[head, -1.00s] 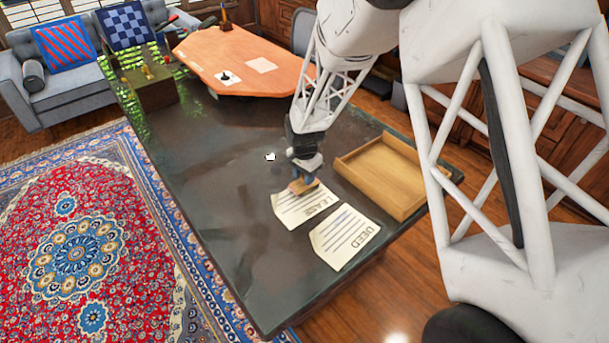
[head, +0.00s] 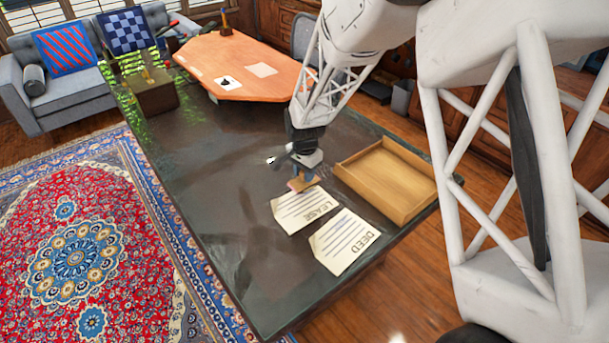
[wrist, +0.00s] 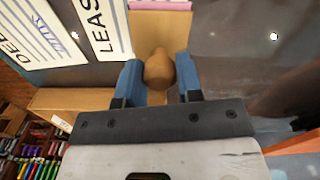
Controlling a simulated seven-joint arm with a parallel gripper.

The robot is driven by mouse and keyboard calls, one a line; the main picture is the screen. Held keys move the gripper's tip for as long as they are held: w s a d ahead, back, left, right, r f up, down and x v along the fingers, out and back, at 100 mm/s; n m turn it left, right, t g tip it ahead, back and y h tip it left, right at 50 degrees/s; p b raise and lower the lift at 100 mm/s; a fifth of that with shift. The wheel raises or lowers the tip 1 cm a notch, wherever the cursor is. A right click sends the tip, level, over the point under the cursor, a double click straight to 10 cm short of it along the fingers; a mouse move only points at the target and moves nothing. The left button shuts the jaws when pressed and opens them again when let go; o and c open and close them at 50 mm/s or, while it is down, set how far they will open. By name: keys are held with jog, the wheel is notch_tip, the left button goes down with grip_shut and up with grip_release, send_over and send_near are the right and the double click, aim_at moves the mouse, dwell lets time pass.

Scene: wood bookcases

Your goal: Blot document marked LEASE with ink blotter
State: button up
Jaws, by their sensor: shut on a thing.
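The ink blotter (head: 303,182) is wooden with a round knob and a pinkish underside edge. My gripper (wrist: 158,75) has its blue fingers shut on either side of the blotter's knob (wrist: 159,68). In the head view the blotter is tilted, at the upper edge of the sheet marked LEASE (head: 304,210); I cannot tell whether it touches. The LEASE sheet lies flat on the dark desk with printed lines, and shows partly in the wrist view (wrist: 105,30). A sheet marked DEED (head: 343,243) lies beside it, with a bluish mark among its lines.
An open, empty wooden tray (head: 388,182) stands right of the sheets. The dark desk (head: 225,215) is clear left of them, apart from a small white spot. A planter box (head: 155,95) stands at its far left corner. An orange-brown desk (head: 240,65) stands behind.

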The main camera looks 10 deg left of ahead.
jog(key=shift+r, duration=1.75)
